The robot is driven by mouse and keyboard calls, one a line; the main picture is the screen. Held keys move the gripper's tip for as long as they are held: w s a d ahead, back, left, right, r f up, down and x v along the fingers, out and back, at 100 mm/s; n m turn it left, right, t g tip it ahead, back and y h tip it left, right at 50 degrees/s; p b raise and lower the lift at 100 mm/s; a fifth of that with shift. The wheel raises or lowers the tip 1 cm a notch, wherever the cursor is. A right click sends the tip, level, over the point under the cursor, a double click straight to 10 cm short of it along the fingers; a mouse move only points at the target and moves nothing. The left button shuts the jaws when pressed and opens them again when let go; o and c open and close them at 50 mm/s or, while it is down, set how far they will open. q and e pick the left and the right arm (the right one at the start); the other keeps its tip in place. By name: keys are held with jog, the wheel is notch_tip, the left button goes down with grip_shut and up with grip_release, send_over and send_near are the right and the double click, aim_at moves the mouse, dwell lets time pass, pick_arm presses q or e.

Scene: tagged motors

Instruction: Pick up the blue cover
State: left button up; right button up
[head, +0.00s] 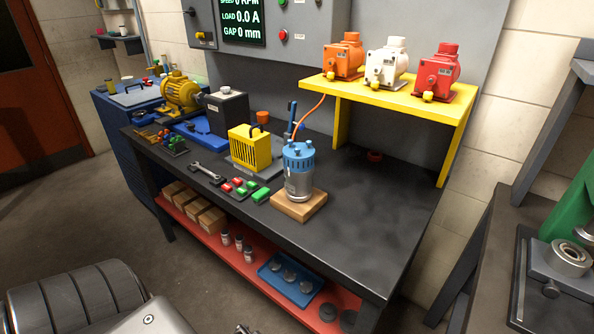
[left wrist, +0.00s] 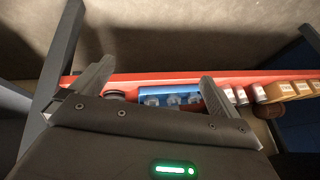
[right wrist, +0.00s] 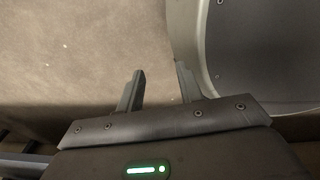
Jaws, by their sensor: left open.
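A blue ribbed cover (head: 299,155) sits on top of a silver cylindrical pump (head: 299,184). The pump stands upright on a wooden block (head: 298,206) on the dark workbench (head: 350,215). An orange cable rises from beside the cover. My left gripper (left wrist: 158,82) is open and empty in the left wrist view, facing the bench's red lower shelf. My right gripper (right wrist: 160,70) has its fingers apart with nothing between them, over bare floor in the right wrist view. Neither gripper shows in the head view, and the cover shows in neither wrist view.
A yellow shelf (head: 400,91) with orange, white and red motors stands behind the cover. A yellow slotted box (head: 249,147), a wrench (head: 207,170) and small red and green parts lie to its left. The lower shelf holds a blue tray (head: 272,271). The bench's right part is clear.

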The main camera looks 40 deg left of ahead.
aim_at(288, 160)
pick_arm(q)
jog(key=w+d+r+n+t+p, duration=0.15)
jog(key=w+r, duration=0.25)
jog(key=r, duration=1.1)
jog(key=w+r+t, duration=0.3)
jog(key=r, duration=1.2)
jog(key=w+a+r+t, duration=0.2)
jog(key=w+r, duration=0.3)
jog(key=r, duration=0.3)
jog(key=w+a+r+t+h, duration=0.1)
jog(key=w+a+r+t, duration=0.2)
jog(key=w+r, duration=0.2)
jog(key=w+a+r+t, duration=0.3)
jog(key=w+r, duration=0.2)
jog(key=r, duration=0.6)
jog(key=shift+w+a+h+p, duration=0.15)
jog(key=shift+a+h+p, duration=0.05)
jog(key=shift+h+p, duration=0.2)
jog(key=shift+w+f, duration=0.15)
jog(key=shift+w, duration=0.45)
pick_arm(e)
jog(key=shift+a+r, duration=0.35)
jog(key=shift+r, duration=0.3)
jog(key=shift+a+r, duration=0.35)
jog(key=shift+r, duration=0.25)
